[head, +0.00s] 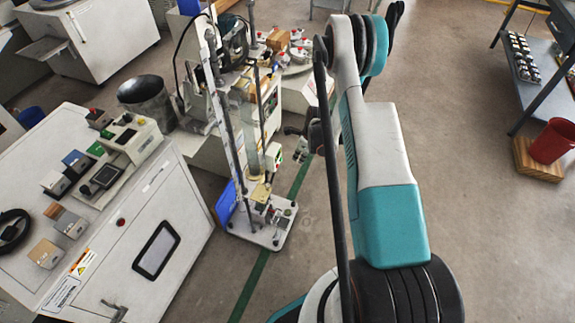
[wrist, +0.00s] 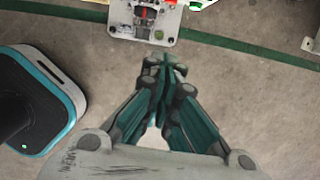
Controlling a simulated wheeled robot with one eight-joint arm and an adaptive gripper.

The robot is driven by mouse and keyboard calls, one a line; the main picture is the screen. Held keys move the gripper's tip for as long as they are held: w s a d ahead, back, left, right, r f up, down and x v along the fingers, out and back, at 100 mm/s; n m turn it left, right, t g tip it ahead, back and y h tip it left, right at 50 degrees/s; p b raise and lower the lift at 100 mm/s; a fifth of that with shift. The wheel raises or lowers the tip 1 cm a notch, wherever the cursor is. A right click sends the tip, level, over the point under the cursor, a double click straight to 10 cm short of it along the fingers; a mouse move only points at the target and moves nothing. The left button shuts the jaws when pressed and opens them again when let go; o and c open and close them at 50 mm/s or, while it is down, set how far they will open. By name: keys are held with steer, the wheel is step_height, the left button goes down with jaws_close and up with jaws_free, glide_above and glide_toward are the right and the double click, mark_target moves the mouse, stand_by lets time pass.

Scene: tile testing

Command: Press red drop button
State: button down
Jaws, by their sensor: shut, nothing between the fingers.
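The tall drop-test stand (head: 262,232) stands on a pale base plate left of my arm in the head view. A small pale box with buttons (head: 273,158) is fixed on its column. I cannot make out for sure which spot is the red drop button. In the wrist view, the stand's base plate (wrist: 124,26) is at the top edge, with a small red part (wrist: 146,13) on it. My gripper (wrist: 166,66) is shut and empty, its fingertips below that plate in the picture and apart from it.
A white cabinet (head: 185,225) with devices on top stands left of the stand. A metal bucket (head: 146,93) is behind it. A red bin (head: 553,141) and a grey shelf (head: 545,70) are at the right. The floor between is clear. My base shows in the wrist view.

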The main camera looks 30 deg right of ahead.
mark_target(277, 166)
steer(key=w+a+f+b, duration=0.3)
steer(key=w+f+b, duration=0.2)
steer(key=f, duration=0.4)
steer(key=shift+a+f, duration=0.3)
steer(key=shift+a, duration=0.1)
steer(key=shift+w, duration=0.1)
